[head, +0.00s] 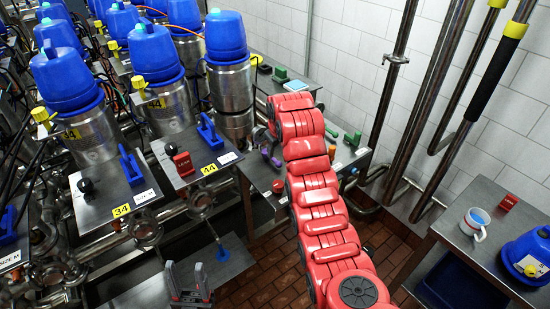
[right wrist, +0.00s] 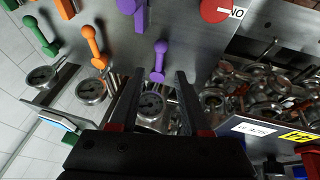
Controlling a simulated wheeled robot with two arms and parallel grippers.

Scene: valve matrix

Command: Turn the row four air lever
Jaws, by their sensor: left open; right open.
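Purple (right wrist: 160,62), orange (right wrist: 93,48) and green (right wrist: 42,36) levers hang from a grey panel in the right wrist view. I cannot read which one is the row four air lever. My right gripper (right wrist: 156,88) is open. The lower purple lever shows between its fingertips in the picture; I cannot tell whether they touch it. In the head view a purple lever end (head: 277,162) shows beside my red right arm, which hides much of the panel and the gripper. My left gripper (head: 187,282) is open and empty, low at the bottom.
Round gauges (right wrist: 90,92) sit below the levers. A red round part (right wrist: 215,9) is on the panel. Steel canisters with blue caps (head: 151,54) and blue handles (head: 130,166) stand at left. Pipes (head: 425,110) line the wall; a side table holds a mug (head: 474,225).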

